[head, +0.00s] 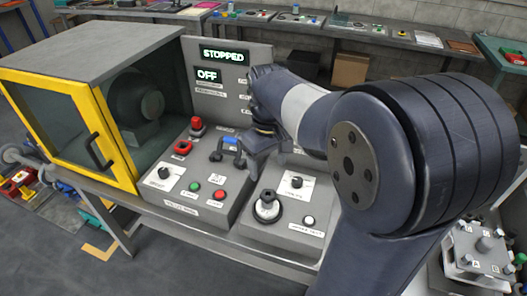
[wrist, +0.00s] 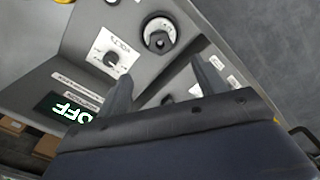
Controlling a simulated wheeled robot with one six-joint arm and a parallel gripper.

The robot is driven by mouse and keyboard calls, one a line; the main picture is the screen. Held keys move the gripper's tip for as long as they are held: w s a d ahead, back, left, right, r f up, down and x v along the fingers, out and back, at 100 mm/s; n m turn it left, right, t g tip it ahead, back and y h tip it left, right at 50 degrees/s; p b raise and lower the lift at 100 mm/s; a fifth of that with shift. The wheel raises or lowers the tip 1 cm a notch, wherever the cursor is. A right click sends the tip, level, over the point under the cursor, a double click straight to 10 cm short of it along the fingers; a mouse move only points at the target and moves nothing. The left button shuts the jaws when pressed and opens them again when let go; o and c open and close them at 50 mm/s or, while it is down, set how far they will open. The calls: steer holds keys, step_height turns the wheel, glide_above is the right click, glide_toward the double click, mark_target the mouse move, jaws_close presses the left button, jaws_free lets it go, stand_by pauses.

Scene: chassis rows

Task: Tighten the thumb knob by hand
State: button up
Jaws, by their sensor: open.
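No label that I can read marks a thumb knob, so I cannot tell which knob it is. A dark knob on a round pale dial (head: 268,207) stands on the right sloped console; it also shows in the wrist view (wrist: 159,40), beyond my fingertips. A smaller black knob on a white plate (head: 296,181) sits behind it, near my left finger in the wrist view (wrist: 110,58). My gripper (head: 240,160) is open and empty above the consoles, with its fingers apart.
A yellow-framed machine guard (head: 108,130) stands at left. The left console has a red mushroom button (head: 197,124) and a black knob (head: 164,173). A grey block with several knobs (head: 480,258) stands at lower right. The display panel (head: 221,52) rises behind.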

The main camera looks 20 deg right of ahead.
mark_target(268, 196)
step_height(268, 196, down, 10)
steer(key=shift+s+f, duration=0.1)
stand_by(0.4)
steer(key=c, duration=1)
steer(key=o, duration=0.3)
steer(key=shift+c, duration=1.4)
steer(key=m, duration=0.5)
steer(key=shift+m+p, duration=0.3)
steer(key=shift+m, duration=0.3)
